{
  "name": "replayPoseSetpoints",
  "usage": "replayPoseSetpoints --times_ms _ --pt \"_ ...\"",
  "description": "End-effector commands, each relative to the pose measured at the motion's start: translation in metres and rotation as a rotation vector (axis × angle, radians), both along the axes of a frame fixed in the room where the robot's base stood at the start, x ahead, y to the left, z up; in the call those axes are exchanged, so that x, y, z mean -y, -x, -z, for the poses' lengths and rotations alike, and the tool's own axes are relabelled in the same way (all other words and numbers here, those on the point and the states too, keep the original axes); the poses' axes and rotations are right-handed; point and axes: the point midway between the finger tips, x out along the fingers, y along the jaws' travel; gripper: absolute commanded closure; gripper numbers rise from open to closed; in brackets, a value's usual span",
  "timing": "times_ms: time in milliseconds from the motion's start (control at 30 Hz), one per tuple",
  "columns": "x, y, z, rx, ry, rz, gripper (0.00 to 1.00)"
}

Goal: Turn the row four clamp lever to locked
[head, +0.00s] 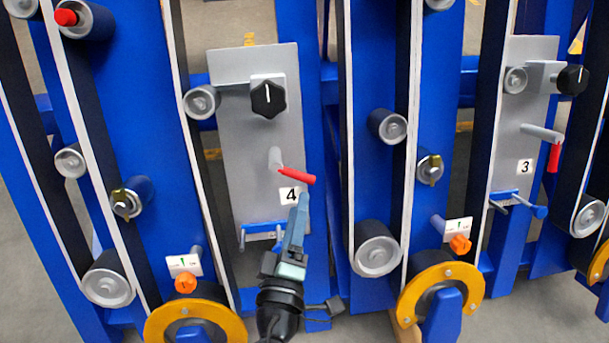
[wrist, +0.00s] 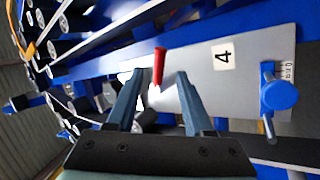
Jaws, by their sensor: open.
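The row four clamp lever (head: 298,176) is a red handle on a grey shaft, on the grey plate marked 4 (head: 289,195). In the head view it points right and slightly down from its pivot. My gripper (head: 302,202) is just below and in front of it, pointing up at the plate. In the wrist view the red lever (wrist: 160,64) shows between my two open fingers (wrist: 162,84), a little beyond their tips. I see no clear contact. The lever's lock markings cannot be made out.
A black knob (head: 268,98) sits above the lever, and a blue-ended adjuster (wrist: 280,95) below the number. Belts with rollers (head: 202,102) flank the plate. A row three plate (head: 525,120) at right has its red lever (head: 554,158) pointing down. Yellow-rimmed wheels (head: 440,283) stand low.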

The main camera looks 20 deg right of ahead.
Motion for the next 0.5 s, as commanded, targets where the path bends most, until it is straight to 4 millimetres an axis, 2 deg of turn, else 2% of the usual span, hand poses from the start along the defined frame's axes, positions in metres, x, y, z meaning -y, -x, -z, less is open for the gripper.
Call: replayPoseSetpoints --times_ms 33,200,500 --pt "0.008 -0.010 -0.002 0.004 0.001 0.004 0.48" --pt "0.025 -0.038 -0.001 0.004 0.000 0.003 0.48" --pt "0.043 -0.065 0.000 0.001 0.000 0.001 0.48"
